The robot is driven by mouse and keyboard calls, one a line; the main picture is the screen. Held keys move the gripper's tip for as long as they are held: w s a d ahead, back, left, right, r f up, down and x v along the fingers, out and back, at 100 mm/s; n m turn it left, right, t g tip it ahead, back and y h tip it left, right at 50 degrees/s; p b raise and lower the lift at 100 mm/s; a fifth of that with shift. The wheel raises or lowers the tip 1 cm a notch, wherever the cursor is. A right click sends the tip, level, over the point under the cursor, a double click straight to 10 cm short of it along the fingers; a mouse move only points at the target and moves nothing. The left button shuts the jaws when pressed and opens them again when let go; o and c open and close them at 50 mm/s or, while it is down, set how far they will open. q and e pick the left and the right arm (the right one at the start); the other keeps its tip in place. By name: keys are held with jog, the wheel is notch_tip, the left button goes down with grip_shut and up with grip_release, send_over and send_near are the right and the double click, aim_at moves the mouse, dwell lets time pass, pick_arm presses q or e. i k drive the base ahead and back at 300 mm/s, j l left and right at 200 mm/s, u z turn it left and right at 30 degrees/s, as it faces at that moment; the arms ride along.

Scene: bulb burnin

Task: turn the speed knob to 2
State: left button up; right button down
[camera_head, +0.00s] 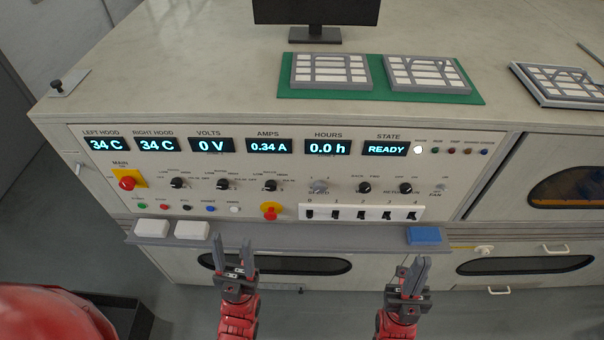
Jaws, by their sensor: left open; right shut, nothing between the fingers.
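The speed knob (318,186) is a small grey knob on the sloped control panel (460,160), above the word SPEED and a row of white switches. Its pointer and scale are too small to read. My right gripper (415,264) is shut and empty, below the ledge and to the right of the knob. Neither gripper touches the panel.
A grey ledge (330,238) runs below the panel, with two white blocks (151,228) and a blue block (424,235) on it. A red main knob (128,183), a red-on-yellow knob (269,211), black knobs (364,187) and the white switch row (360,213) surround the speed knob. The state display (385,149) reads READY.

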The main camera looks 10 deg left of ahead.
aim_at(318, 186)
jog(key=k+j+z, duration=0.1)
jog(key=j+z, duration=0.35)
jog(key=k+j+z, duration=0.15)
jog(key=j+z, duration=0.2)
jog(key=z, duration=0.15)
